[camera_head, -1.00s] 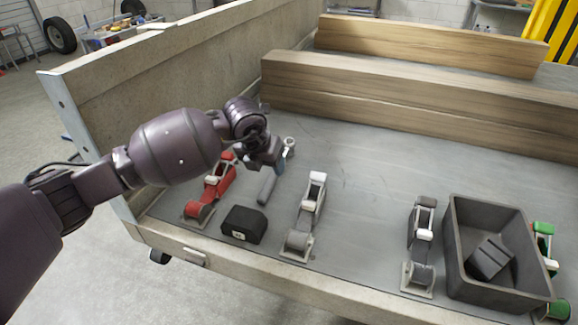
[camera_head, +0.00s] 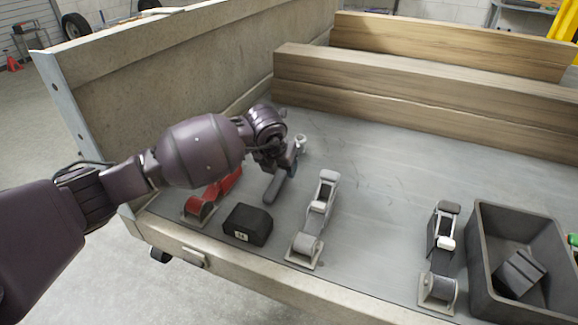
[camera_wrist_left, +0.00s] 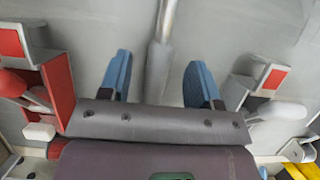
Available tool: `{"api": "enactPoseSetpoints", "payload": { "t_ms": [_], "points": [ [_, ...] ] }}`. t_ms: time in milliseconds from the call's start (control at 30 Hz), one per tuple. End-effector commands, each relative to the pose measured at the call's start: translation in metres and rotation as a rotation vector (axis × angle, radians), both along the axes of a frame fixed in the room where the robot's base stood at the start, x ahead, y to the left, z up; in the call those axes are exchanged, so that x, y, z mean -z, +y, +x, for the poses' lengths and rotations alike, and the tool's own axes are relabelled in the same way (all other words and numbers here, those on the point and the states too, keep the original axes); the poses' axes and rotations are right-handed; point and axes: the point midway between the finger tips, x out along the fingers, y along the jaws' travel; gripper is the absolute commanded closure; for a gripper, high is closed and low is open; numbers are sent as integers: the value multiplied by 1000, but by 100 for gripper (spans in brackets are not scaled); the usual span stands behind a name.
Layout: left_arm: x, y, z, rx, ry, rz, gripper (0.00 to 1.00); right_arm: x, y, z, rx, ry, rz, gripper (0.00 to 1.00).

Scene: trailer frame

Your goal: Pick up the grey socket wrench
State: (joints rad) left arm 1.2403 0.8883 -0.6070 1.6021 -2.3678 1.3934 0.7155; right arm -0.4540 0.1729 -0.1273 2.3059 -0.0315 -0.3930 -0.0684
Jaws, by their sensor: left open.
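The grey socket wrench lies on the grey trailer bed, with its handle (camera_head: 273,191) toward the front and its ring end (camera_head: 301,141) pointing to the back. My left gripper (camera_head: 287,163) is over the middle of the wrench and hides part of it. In the left wrist view my left gripper (camera_wrist_left: 158,78) is open, with one blue finger on each side of the wrench shaft (camera_wrist_left: 161,62). Both fingers stand apart from the shaft. I cannot tell the exact height above the bed. My right gripper is not in view.
A red ratchet strap (camera_head: 208,201) and a black box (camera_head: 248,224) lie nearby. A grey-white ratchet strap (camera_head: 316,221) is to the right. Farther right are a dark strap (camera_head: 441,255) and a dark crate (camera_head: 482,268). Wooden beams (camera_head: 420,88) lie behind.

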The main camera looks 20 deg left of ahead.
Motion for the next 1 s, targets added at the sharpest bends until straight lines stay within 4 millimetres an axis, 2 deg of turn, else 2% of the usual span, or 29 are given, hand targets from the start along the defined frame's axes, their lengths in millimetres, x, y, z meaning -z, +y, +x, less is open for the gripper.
{"api": "enactPoseSetpoints", "payload": {
  "t_ms": [33, 100, 400, 800, 1000],
  "points": [
    [20, -1, 2, -1, 15, -1, 43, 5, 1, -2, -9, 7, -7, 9],
    [27, 0, 5, -1, 13, -1, 43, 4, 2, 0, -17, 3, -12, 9],
    [25, 0, 10, -1, 1, 0, 43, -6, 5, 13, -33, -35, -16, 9],
    [26, -1, 9, 0, 3, 0, 100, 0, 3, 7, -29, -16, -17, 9],
    [25, -1, 10, 0, 1, -1, 100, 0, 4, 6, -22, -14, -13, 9]
  ]
}}
